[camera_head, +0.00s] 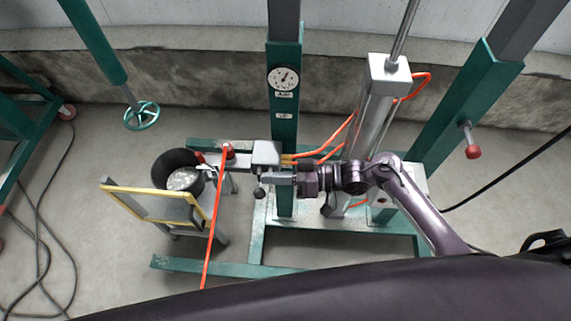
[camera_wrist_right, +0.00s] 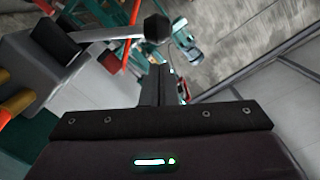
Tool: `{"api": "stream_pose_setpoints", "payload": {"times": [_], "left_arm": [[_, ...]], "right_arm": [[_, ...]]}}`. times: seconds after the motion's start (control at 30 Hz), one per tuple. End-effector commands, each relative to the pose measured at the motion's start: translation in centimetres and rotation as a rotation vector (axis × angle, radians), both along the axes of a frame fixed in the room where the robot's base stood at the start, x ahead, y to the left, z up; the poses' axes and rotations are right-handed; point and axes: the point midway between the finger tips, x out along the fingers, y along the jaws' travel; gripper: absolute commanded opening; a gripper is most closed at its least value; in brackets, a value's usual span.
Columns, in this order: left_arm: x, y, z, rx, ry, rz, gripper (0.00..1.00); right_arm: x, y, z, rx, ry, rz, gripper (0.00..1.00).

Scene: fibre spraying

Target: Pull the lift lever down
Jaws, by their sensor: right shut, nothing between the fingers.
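The grey valve box (camera_head: 266,152) is mounted on the green frame in front of the post. Its lift lever ends in a dark round knob (camera_head: 259,192), just below the box in the head view. In the right wrist view the box (camera_wrist_right: 65,75) is at left, and the lever reaches right to its black knob (camera_wrist_right: 157,28). My right gripper (camera_head: 272,178) is close beside the box and knob. Its fingers (camera_wrist_right: 154,85) are shut and empty, pointing toward the knob; contact cannot be told. My left gripper is not in view.
A silver cylinder (camera_head: 375,110) with orange hoses stands right of the green post (camera_head: 284,120), which carries a dial gauge (camera_head: 284,78). A black bucket (camera_head: 178,168) and a yellow-edged panel (camera_head: 152,203) are at left. An orange hose (camera_head: 214,220) hangs between.

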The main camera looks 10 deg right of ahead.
Motion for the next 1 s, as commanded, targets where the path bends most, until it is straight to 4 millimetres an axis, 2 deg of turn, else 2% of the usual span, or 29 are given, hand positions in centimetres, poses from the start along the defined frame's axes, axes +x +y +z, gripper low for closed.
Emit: {"api": "stream_pose_setpoints", "payload": {"times": [0.2,1.0], "left_arm": [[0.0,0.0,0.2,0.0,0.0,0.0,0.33],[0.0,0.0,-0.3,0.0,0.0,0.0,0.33]], "right_arm": [[-0.6,0.3,-1.1,-0.001,-0.001,-0.001,0.0],[-1.3,0.5,-1.6,-0.019,-0.073,0.0,0.0]]}}
